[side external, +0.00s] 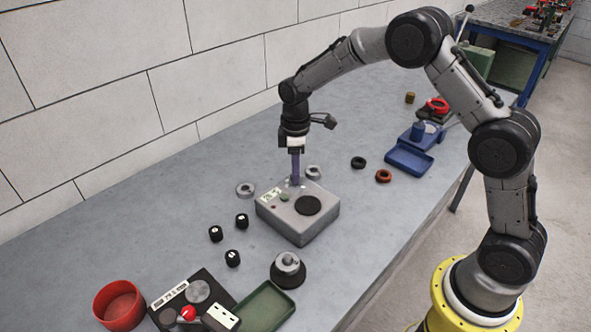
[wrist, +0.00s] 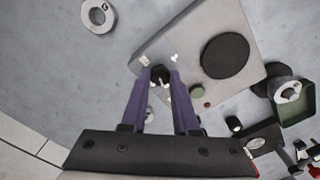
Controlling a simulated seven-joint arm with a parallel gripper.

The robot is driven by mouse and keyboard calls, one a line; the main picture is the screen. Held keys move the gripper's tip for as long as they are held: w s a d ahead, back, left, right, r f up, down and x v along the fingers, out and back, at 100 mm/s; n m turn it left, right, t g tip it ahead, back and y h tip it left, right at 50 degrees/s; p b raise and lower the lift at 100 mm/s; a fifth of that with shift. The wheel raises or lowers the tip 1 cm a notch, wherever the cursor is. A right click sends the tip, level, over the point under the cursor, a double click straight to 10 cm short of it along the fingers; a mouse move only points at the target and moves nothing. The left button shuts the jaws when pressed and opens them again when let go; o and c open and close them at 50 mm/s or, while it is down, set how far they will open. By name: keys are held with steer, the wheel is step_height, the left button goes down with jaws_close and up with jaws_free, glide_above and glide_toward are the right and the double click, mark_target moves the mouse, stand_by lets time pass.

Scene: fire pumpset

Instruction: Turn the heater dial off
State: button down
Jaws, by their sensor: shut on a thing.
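The heater is a light grey box (side external: 318,228) with a round black plate (side external: 308,205) on top, standing mid-table. It also shows in the wrist view (wrist: 215,22). Its small black dial (wrist: 160,73) sits at one corner of the top, beside small white markings (wrist: 175,58). My gripper (side external: 295,183) points straight down at that corner. In the wrist view its two purple fingers (wrist: 162,80) are shut on the dial, one on each side. The fingers hide the dial in the side view, and I cannot read its setting. A green button and a small red light are on the same top.
Metal rings (side external: 245,190) lie close to the heater. Several black knobs (side external: 216,233) and a dark round stand (side external: 287,275) are in front. A red bowl (side external: 118,310) and a green tray (side external: 265,308) are at the near end. A blue tray (side external: 408,161) is farther right.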

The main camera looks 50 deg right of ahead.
steer(key=shift+r, duration=0.1)
steer(key=c, duration=0.7)
jaws_free()
steer(key=shift+o, duration=0.2)
step_height(320, 180, up, 14)
